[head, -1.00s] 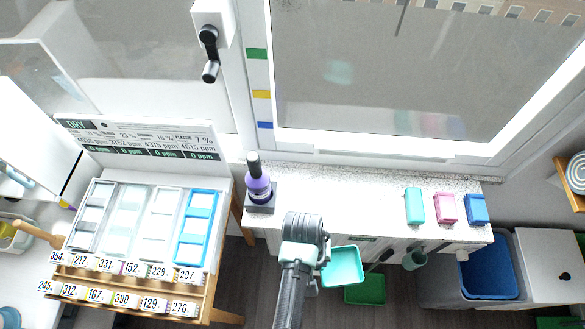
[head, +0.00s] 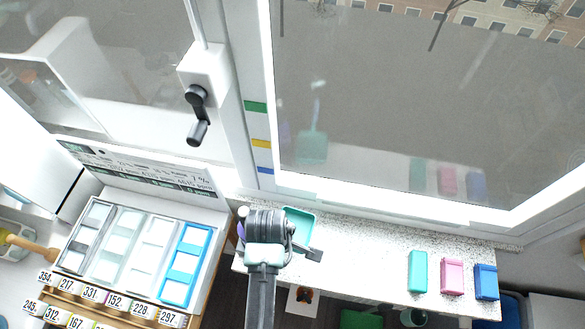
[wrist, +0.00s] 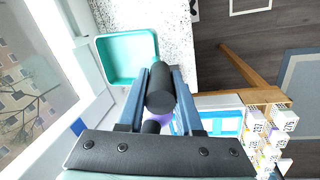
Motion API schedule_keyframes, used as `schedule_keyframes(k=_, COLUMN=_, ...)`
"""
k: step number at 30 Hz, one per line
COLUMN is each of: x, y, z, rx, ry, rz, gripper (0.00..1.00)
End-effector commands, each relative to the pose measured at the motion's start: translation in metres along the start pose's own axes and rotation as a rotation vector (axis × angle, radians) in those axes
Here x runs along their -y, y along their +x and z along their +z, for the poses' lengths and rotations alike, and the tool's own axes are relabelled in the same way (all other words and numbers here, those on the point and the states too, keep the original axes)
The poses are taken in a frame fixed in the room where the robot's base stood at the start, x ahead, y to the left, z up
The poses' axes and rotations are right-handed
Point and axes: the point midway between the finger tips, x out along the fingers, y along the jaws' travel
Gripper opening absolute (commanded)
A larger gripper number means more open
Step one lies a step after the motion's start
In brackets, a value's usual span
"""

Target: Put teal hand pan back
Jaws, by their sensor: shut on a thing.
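The teal hand pan (head: 302,224) shows in the head view just beyond my arm, over the white speckled counter. In the wrist view the pan (wrist: 128,58) is a shallow teal tray with its open side facing the camera. My gripper (wrist: 160,78) is shut on the pan's dark handle (wrist: 160,98), which lies between the two blue-grey fingers. In the head view my arm hides part of the pan and the fingers. I cannot tell whether the pan touches the counter.
Teal (head: 418,270), pink (head: 452,276) and blue (head: 486,281) boxes stand on the counter's right part. A purple bottle (wrist: 163,117) is mostly hidden behind my gripper. A window (head: 390,110) rises behind the counter. A green pan (head: 361,319) lies below. Counter between pan and boxes is clear.

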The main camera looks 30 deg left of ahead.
Motion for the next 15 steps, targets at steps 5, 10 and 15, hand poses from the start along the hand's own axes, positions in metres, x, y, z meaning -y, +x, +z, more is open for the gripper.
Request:
schedule_keyframes(k=5, x=0.0031, y=0.0119, z=0.0007, rx=-0.001, ry=0.001, rz=0.002, gripper=0.0)
schedule_keyframes(k=10, x=0.0027, y=0.0113, z=0.0007, rx=-0.001, ry=0.002, rz=0.003, gripper=0.0)
schedule_keyframes(k=15, x=0.0024, y=0.0098, z=0.0009, rx=-0.001, ry=0.002, rz=0.003, gripper=0.0)
